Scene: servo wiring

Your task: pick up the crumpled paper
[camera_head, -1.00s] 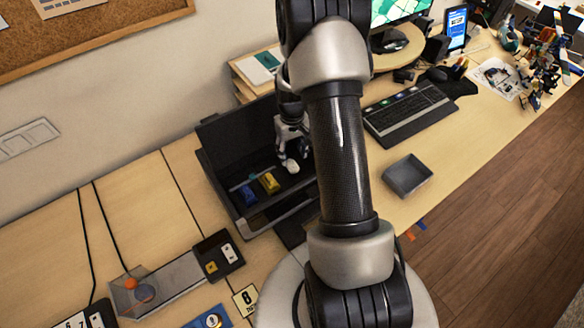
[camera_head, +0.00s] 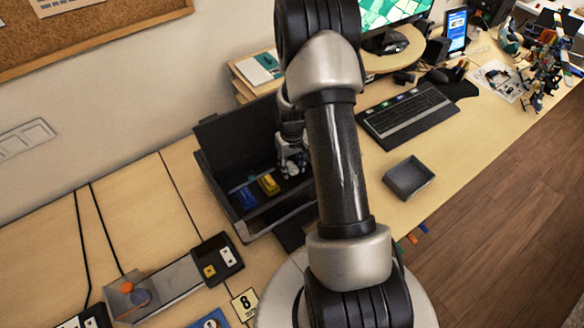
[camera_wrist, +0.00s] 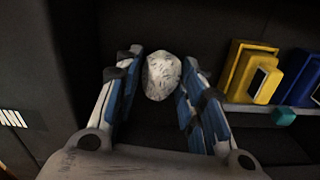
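The crumpled paper (camera_wrist: 161,77) is a small whitish ball with dark marks, in the black open tray (camera_head: 236,212). In the wrist view it lies between the tips of my gripper's (camera_wrist: 162,68) two blue-padded fingers, very close to both. I cannot tell whether the fingers press on it. In the head view my gripper (camera_head: 291,170) reaches down into the tray and mostly hides the paper.
A yellow block (camera_head: 269,184) and a blue block (camera_head: 246,197) lie in the tray, to the right of my gripper in the wrist view, with a small teal piece (camera_wrist: 284,116). A grey bin (camera_head: 409,178) and keyboard (camera_head: 407,114) stand right of my arm.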

